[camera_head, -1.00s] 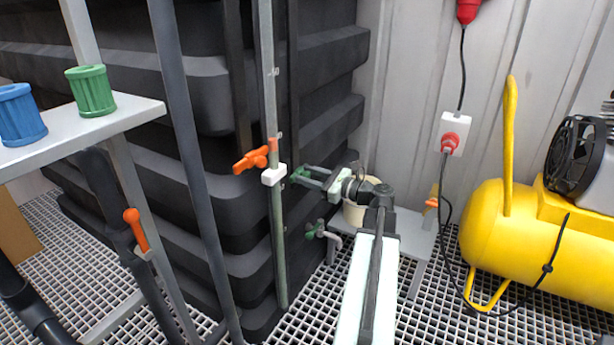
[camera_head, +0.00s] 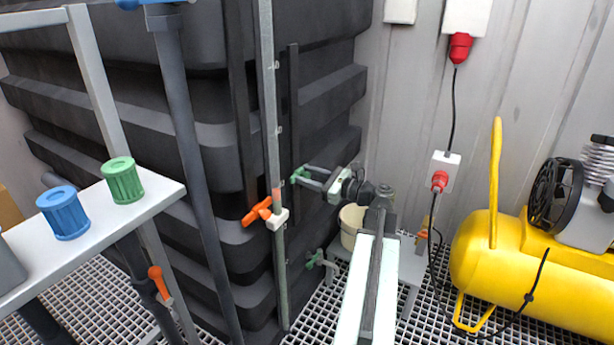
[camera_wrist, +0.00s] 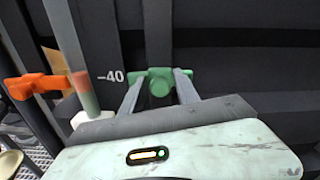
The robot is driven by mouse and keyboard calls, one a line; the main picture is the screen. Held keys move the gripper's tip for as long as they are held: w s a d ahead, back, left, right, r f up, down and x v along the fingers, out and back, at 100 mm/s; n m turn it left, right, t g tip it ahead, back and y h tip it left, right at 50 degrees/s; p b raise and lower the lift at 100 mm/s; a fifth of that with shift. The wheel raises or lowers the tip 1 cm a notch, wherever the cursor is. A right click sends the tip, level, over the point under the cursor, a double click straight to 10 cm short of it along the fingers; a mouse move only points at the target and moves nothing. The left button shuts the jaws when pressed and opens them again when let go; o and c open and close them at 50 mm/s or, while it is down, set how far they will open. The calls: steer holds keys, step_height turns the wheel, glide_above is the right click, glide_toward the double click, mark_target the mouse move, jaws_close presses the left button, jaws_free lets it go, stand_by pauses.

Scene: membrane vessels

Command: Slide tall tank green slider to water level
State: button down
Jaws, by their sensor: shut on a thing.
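The tall black tank (camera_head: 215,185) fills the left and middle of the head view. A green slider (camera_wrist: 160,81) sits between my two fingers in the wrist view, against the dark tank wall, beside a white "40" mark. In the head view my gripper (camera_head: 304,176) is shut on the slider, whose green end (camera_head: 298,174) shows at the fingertips. A clear sight tube (camera_head: 270,110) runs upright left of my gripper. It also shows in the wrist view (camera_wrist: 66,40), with a reddish band at about the slider's height. I cannot clearly tell the water level.
An orange valve handle (camera_head: 257,211) with a white fitting (camera_head: 277,219) is on the tube below my gripper. A green-handled tap (camera_head: 315,259) and a cream bucket (camera_head: 353,222) are lower. A yellow compressor (camera_head: 530,260) stands right.

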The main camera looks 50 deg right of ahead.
steer(key=c, duration=1.2)
jaws_free()
steer(key=v, duration=0.7)
steer(key=shift+s+d, duration=0.1)
steer(key=shift+s, duration=0.3)
